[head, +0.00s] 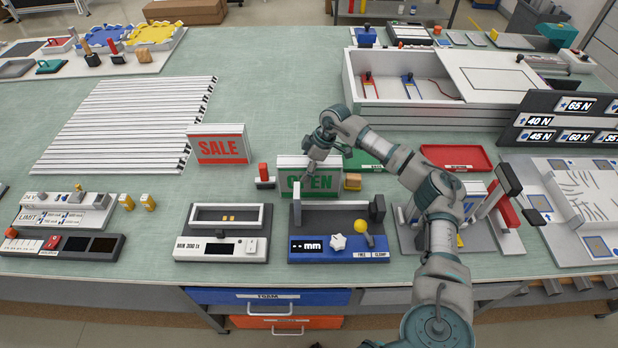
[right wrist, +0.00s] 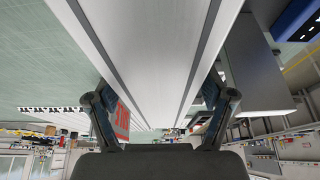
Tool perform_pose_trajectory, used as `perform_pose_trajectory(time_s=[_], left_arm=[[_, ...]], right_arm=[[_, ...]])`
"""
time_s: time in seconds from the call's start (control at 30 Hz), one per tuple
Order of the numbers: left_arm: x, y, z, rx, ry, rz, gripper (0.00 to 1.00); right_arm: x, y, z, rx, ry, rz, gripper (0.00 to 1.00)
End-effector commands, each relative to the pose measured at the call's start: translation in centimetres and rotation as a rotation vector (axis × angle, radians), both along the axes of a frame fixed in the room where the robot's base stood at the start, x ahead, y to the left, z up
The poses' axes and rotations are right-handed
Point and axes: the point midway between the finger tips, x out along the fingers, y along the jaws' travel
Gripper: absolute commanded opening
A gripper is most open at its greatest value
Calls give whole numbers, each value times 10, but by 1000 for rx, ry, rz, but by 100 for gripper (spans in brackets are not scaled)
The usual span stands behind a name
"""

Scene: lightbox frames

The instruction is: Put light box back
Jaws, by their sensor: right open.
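A light box with green OPEN lettering (head: 295,183) stands upright on the table behind a blue device marked mm. A similar light box with red SALE lettering (head: 218,146) stands behind and left of it; part of its red face shows behind a finger in the right wrist view (right wrist: 122,119). My right gripper (head: 316,153) is open just above the top of the OPEN box and covers part of it. In the right wrist view, its two fingers (right wrist: 158,120) are spread on either side of a pale box surface (right wrist: 150,45). Contact cannot be told. My left gripper is not in view.
The blue mm device (head: 310,247) and a white device (head: 222,247) stand in front. A green tray (head: 362,160) and a red tray (head: 455,157) lie behind right. A white slatted rack (head: 130,125) lies left. A large white case (head: 400,85) is at the back.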

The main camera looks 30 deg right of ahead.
Motion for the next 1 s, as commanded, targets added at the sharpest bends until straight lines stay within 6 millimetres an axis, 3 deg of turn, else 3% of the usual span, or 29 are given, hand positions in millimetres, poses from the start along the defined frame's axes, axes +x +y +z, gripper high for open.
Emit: perform_pose_trajectory(time_s=[0.8, 0.87, 1.0], left_arm=[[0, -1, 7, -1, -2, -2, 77], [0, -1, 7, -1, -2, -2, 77], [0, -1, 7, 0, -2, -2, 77]], right_arm=[[0, 0, -5, 0, 0, -1, 81], [0, 0, -5, 0, 0, -1, 69], [0, -1, -5, 0, 0, -1, 34]])
